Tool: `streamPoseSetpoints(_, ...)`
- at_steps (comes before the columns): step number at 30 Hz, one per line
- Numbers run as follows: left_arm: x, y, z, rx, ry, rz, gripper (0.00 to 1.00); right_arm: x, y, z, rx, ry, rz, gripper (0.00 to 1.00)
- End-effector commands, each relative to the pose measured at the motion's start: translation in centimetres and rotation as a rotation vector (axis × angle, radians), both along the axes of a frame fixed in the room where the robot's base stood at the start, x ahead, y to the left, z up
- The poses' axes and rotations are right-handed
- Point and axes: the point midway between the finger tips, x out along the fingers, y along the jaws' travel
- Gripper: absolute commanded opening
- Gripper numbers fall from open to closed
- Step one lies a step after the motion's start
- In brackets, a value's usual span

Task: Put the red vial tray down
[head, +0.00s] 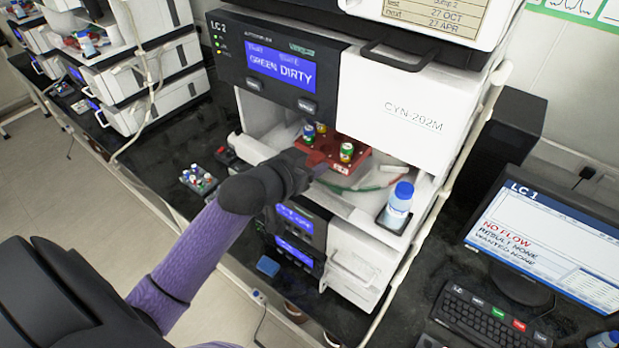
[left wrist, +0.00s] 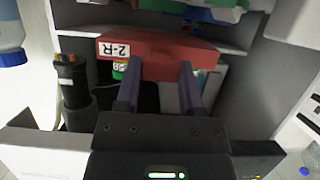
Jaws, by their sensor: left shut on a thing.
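The red vial tray (head: 349,168) carries a few capped vials and sits in the open bay of the LC 2 autosampler in the head view. Whether it touches the bay floor cannot be told. In the left wrist view the tray (left wrist: 170,58) shows its red front wall with a label reading 2-R. My left gripper (head: 312,163) reaches into the bay from the left and is shut on the tray's near side. Its two fingers (left wrist: 157,82) point at that wall in the left wrist view. My right gripper is not in view.
A blue-capped bottle (head: 398,203) stands at the bay's right front corner. The raised white door (head: 400,105) hangs above the bay. A small rack of vials (head: 198,179) stands on the dark bench at left. The LC 1 monitor (head: 545,245) is at right.

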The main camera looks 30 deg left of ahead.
Motion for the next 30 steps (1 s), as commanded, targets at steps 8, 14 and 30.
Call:
streamPoseSetpoints(8, 0.1, 0.0, -4.1, -0.001, 0.0, 0.001, 0.0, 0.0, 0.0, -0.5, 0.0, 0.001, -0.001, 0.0)
streamPoseSetpoints(14, 0.3, 0.2, -4.4, 0.0, -0.002, 0.001, 0.0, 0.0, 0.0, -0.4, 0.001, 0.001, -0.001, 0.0)
streamPoseSetpoints(30, 0.3, 0.2, -4.6, 0.0, -0.001, 0.001, 0.85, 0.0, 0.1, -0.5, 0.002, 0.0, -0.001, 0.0)
